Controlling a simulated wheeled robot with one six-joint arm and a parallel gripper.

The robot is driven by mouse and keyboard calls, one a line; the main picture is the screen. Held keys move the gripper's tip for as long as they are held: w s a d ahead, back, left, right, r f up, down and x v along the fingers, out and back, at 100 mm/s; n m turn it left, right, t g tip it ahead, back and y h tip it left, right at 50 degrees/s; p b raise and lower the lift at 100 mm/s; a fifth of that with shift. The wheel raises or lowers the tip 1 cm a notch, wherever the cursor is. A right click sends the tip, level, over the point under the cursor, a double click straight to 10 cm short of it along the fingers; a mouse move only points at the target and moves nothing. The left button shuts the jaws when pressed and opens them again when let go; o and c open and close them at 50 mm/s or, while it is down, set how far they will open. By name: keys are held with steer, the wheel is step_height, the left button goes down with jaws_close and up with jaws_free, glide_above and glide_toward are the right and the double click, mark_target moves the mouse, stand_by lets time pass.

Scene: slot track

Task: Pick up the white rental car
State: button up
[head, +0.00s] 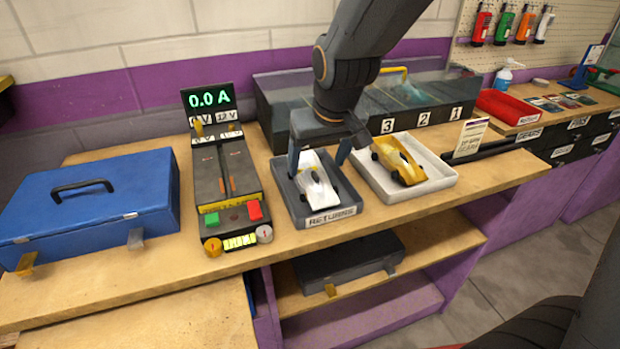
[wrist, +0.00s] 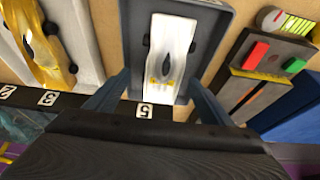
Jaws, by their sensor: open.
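The white car (head: 316,185) lies in a grey tray labelled RETURNS (head: 343,209) on the wooden bench. It also shows in the wrist view (wrist: 169,50), with a dark cockpit opening and small yellow marks near one end. My gripper (head: 323,162) is open and above the tray, pointing down, with its fingers on either side of the car's far end. In the wrist view, my fingers (wrist: 160,92) stand wide apart, left and right of the car. I see no contact with the car. Part of the tray's back is hidden by my gripper.
A yellow car (head: 399,160) sits in a white tray (head: 440,177) just to the right. A power unit (head: 226,180) with green and red buttons stands close on the left, beside a blue case (head: 85,205). A dark tank-like box (head: 425,118) with numbered labels stands behind.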

mark_target(311, 170)
steer(key=shift+a+p+x, duration=0.2)
steer(key=shift+p+x, duration=0.05)
steer(key=shift+x, duration=0.95)
steer(key=shift+a+p+x, duration=0.2)
steer(key=shift+x, duration=1)
steer(key=shift+w+r, duration=0.1)
steer(key=shift+c, duration=0.3)
steer(key=c, duration=1.2)
